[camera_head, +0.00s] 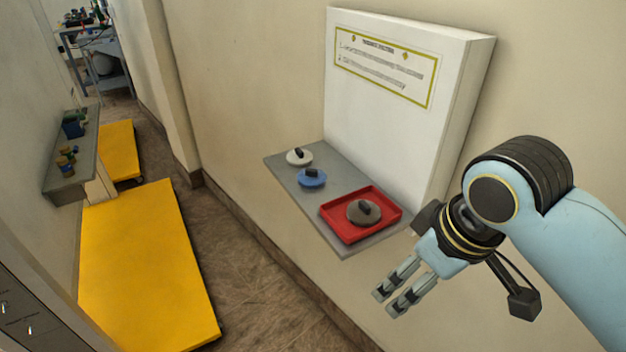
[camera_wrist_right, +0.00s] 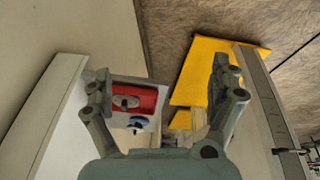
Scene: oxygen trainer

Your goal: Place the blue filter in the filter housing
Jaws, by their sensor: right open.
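The blue filter (camera_head: 312,178) is a round disc with a dark handle on top. It lies on the grey wall shelf (camera_head: 285,165), between a white filter (camera_head: 299,157) and a red tray (camera_head: 387,207). A grey-brown filter (camera_head: 363,212) sits in the tray. I cannot make out a filter housing for certain. My right gripper (camera_head: 391,302) is open and empty, off the shelf's front right corner and apart from it. In the right wrist view, the blue filter (camera_wrist_right: 138,122) and red tray (camera_wrist_right: 148,101) show between the open fingers (camera_wrist_right: 160,90). My left gripper is out of view.
A white panel with a sign (camera_head: 385,65) stands behind the shelf. Yellow platforms (camera_head: 145,260) lie on the floor at left. A narrow ledge (camera_head: 70,180) on the left wall holds small coloured items. The floor between is clear.

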